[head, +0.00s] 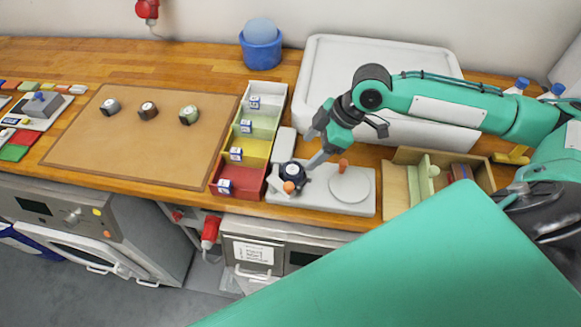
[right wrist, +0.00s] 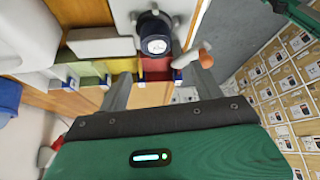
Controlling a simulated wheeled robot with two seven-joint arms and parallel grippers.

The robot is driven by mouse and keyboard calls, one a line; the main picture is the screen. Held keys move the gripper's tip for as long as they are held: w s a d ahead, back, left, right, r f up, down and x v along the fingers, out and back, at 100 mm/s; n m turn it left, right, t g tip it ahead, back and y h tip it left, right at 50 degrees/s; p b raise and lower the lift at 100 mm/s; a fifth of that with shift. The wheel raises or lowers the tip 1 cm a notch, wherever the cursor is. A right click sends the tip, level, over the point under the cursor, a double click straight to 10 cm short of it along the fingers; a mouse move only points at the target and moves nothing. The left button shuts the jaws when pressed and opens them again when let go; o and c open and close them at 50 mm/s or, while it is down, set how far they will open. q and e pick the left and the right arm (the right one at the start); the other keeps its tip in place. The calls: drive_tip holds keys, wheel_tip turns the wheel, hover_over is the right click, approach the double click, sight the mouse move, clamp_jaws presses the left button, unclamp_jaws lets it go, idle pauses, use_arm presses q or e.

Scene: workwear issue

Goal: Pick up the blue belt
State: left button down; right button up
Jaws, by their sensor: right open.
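The blue belt (head: 291,171) is a dark navy roll with a pale mark on its face. It sits at the left end of a light grey device (head: 355,204) on the bench, beside an orange-tipped part. It also shows in the right wrist view (right wrist: 155,34), beyond the fingertips and roughly between their lines. My right gripper (head: 314,149) is open and empty, just above and to the right of the roll; its two fingers show apart in the right wrist view (right wrist: 162,68). My left gripper is not in view.
A four-section coloured bin (head: 213,189) stands just left of the device. Several other rolled belts, including a brown one (head: 148,110), lie on a tan mat (head: 120,150). A wooden box (head: 400,208) is to the right, a large white tray (head: 318,75) behind.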

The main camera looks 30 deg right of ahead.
sight(292, 169)
drive_tip(key=x, duration=0.3)
drive_tip(key=shift+w+a+f, duration=0.1)
drive_tip(key=p+x, duration=0.1)
drive_tip(key=x, duration=0.2)
drive_tip(key=p+x, duration=0.2)
drive_tip(key=x, duration=0.1)
drive_tip(key=shift+w+d+f, duration=0.1)
drive_tip(key=shift+d+f, duration=0.15)
drive_tip(key=shift+f, duration=0.15)
drive_tip(key=shift+a+f, duration=0.15)
drive_tip(key=shift+f, duration=0.2)
drive_tip(key=c, duration=0.8)
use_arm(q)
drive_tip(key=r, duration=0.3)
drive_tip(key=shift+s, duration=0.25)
